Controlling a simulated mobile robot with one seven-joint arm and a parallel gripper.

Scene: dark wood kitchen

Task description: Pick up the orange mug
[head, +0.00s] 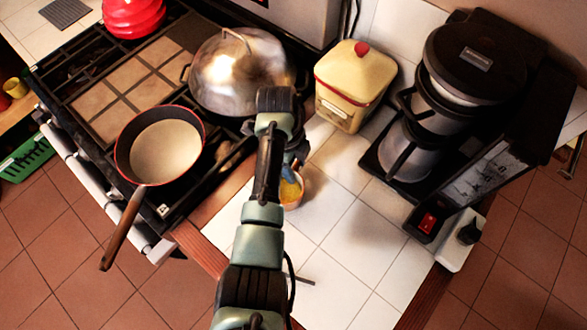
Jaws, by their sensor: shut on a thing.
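The orange mug (291,192) is on or just above the white tiled counter, right of the stove. Its yellowish inside shows from above. My arm covers its left side. My gripper (290,172) comes down at the mug's far rim and is shut on it. The fingertips are small and partly hidden behind the arm. I cannot tell whether the mug's base touches the tiles.
A pan (165,147) and a domed metal pot (238,70) stand on the stove (100,75). A cream canister (352,75) is behind the mug, and a coffee machine (470,65) is to the right. The front tiles (340,285) are mostly clear.

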